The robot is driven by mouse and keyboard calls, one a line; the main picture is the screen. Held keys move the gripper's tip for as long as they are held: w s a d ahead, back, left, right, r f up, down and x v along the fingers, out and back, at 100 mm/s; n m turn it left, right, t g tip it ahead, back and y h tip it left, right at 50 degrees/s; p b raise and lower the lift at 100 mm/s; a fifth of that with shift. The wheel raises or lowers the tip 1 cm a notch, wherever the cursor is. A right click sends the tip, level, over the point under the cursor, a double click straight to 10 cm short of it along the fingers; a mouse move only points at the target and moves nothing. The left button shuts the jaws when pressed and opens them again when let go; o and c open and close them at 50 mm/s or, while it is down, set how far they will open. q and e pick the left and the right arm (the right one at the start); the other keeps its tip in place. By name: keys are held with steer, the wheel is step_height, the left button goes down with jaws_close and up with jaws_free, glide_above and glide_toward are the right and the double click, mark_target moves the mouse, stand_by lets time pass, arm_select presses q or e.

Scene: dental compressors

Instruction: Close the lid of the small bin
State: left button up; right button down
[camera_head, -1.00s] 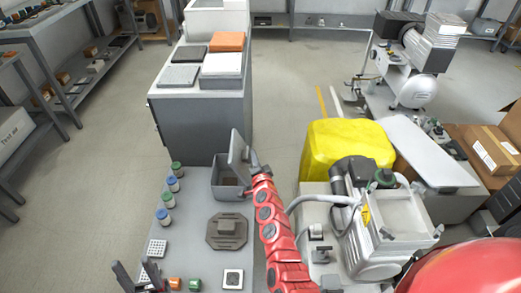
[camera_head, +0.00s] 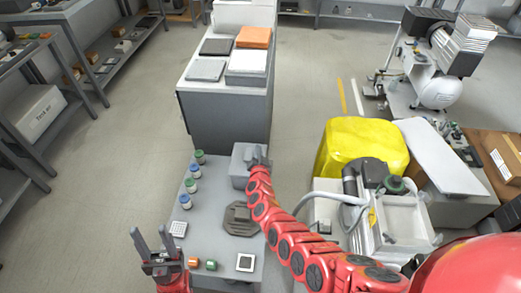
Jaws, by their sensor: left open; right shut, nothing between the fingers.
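The small grey bin (camera_head: 239,168) stands at the far end of the grey table, near its right edge. Its lid (camera_head: 241,153) lies down over the opening, and the inside is hidden. I cannot tell whether the lid is fully seated. My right gripper (camera_head: 257,154) is at the lid's right side, its red arm reaching in from the lower right. It is shut and empty, and seems to touch the lid. My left gripper (camera_head: 152,238) is open and empty at the table's near left corner, away from the bin.
Several small jars (camera_head: 194,172) line the table's left edge. A dark octagonal block (camera_head: 239,220) sits in front of the bin. A grey cabinet (camera_head: 225,118) stands behind. A yellow container (camera_head: 360,145) and a compressor are to the right.

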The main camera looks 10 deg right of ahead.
mark_target(246, 158)
steer(key=shift+w+a+f+n, duration=0.15)
steer(key=shift+w+a+n, duration=0.05)
steer(key=shift+a+n, duration=0.45)
steer(key=shift+w+a+f+n+h+b, duration=0.15)
steer(key=shift+a+f+n+h+b, duration=0.4)
steer(key=shift+b, duration=0.25)
steer(key=a+n+b, duration=0.1)
steer(key=f+b, duration=0.1)
steer(key=shift+w+a+n+g+b, duration=0.25)
steer(key=shift+a+n+g+b, duration=0.05)
steer(key=shift+a+n+b, duration=0.1)
steer(key=shift+w+a+f+h+b, duration=0.1)
steer(key=shift+a+f+h+b, duration=0.35)
steer(key=shift+b, duration=0.3)
